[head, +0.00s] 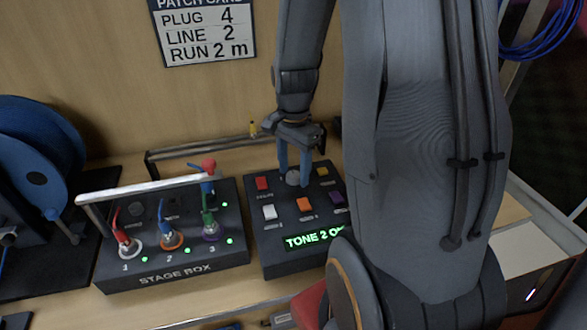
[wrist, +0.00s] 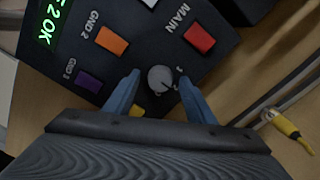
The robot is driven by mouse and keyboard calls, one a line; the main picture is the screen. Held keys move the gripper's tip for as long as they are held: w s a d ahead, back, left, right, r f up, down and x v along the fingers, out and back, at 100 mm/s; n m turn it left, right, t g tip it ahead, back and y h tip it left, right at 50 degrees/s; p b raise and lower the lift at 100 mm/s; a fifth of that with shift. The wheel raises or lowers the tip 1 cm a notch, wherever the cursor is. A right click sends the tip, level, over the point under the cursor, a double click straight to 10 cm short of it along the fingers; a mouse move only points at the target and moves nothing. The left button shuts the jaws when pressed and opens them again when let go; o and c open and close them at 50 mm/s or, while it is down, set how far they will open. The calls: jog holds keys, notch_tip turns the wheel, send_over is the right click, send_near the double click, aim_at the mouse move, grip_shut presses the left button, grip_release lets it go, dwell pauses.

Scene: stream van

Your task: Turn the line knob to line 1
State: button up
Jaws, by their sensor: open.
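The line knob (wrist: 161,78) is a small round grey knob on the dark control box, with a pale pointer mark and small numbers at its edge in the wrist view. In the head view the knob (head: 293,178) is partly covered by my fingers. My gripper (head: 294,172) points down over it. In the wrist view my gripper (wrist: 158,92) has one blue finger on each side of the knob, open, with a gap showing at both sides.
The stage box (head: 185,272) with plugged coloured cables and a raised white bar (head: 150,187) stands left of the control box. Coloured buttons, such as the orange button (wrist: 112,40), surround the knob. A yellow-ended cable (wrist: 284,125) lies beside the box.

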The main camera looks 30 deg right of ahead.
jog(key=shift+f, duration=0.1)
jog(key=c, duration=1)
jog(key=shift+c, duration=0.2)
jog(key=shift+n, duration=0.3)
jog(key=n+p, duration=0.3)
jog(key=n, duration=0.1)
jog(key=shift+n, duration=0.4)
jog(key=n+p, duration=0.1)
jog(key=n, duration=0.2)
jog(key=shift+p, duration=0.4)
jog(key=shift+n+p, duration=0.55)
jog(key=shift+n, duration=1.15)
jog(key=shift+w, duration=0.1)
